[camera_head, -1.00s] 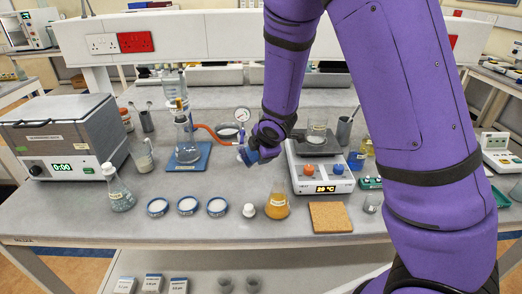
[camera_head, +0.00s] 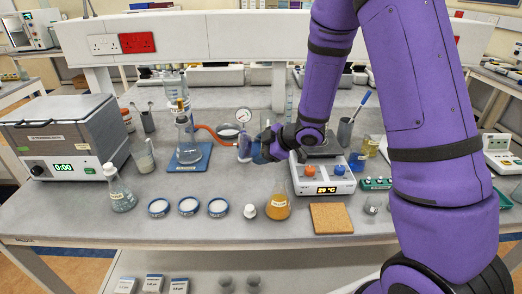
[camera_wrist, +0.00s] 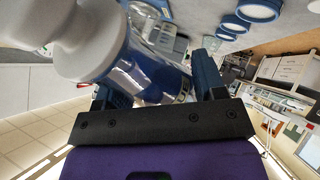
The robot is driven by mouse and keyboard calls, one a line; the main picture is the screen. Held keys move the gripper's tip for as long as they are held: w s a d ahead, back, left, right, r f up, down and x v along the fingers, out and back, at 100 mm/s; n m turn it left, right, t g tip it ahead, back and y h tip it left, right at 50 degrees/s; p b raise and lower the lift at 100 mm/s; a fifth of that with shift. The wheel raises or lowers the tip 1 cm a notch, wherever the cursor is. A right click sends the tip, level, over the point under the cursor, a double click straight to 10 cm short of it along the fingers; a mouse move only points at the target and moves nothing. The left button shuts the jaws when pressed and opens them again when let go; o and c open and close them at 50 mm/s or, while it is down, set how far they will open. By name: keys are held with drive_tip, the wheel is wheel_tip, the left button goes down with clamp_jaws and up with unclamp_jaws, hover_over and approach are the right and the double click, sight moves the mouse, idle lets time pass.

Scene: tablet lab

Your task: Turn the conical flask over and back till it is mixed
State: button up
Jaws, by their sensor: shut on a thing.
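My gripper (camera_head: 262,148) is shut on a glass vessel (camera_head: 245,147), which I take for the conical flask, and holds it above the bench. In the wrist view the flask (camera_wrist: 145,78) lies between the two fingers, with blue contents, a label and a pale stopper (camera_wrist: 95,40) towards the upper left. Its full outline and exact tilt are hard to tell. Two other conical flasks stand on the bench: a stoppered teal one (camera_head: 122,197) at left and an orange one (camera_head: 277,208) at front centre.
A hotplate (camera_head: 325,188) stands right of the gripper, with a cork mat (camera_head: 331,217) in front. A flask on a blue base (camera_head: 187,160) with a red hose and gauge (camera_head: 243,115) is to the left. Three dishes (camera_head: 188,206) line the front.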

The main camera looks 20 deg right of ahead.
drive_tip(key=m+y, duration=0.1)
drive_tip(key=y, duration=0.1)
drive_tip(key=m+t+y, duration=0.1)
drive_tip(key=y, duration=0.1)
drive_tip(key=shift+r+y, duration=0.2)
drive_tip(key=shift+y, duration=0.2)
drive_tip(key=n+h, duration=0.1)
drive_tip(key=h, duration=0.1)
drive_tip(key=n+g+h, duration=0.1)
drive_tip(key=h, duration=0.2)
drive_tip(key=shift+a+f, duration=0.1)
drive_tip(key=n+h, duration=0.1)
drive_tip(key=h, duration=0.2)
drive_tip(key=shift+f, duration=0.15)
drive_tip(key=shift+f+n+h, duration=0.2)
drive_tip(key=shift+n+h, duration=0.6)
drive_tip(key=shift+h, duration=0.9)
drive_tip(key=shift+d+g+h, duration=0.2)
drive_tip(key=shift+g+h, duration=0.1)
drive_tip(key=shift+h, duration=0.2)
drive_tip(key=shift+n+h, duration=0.3)
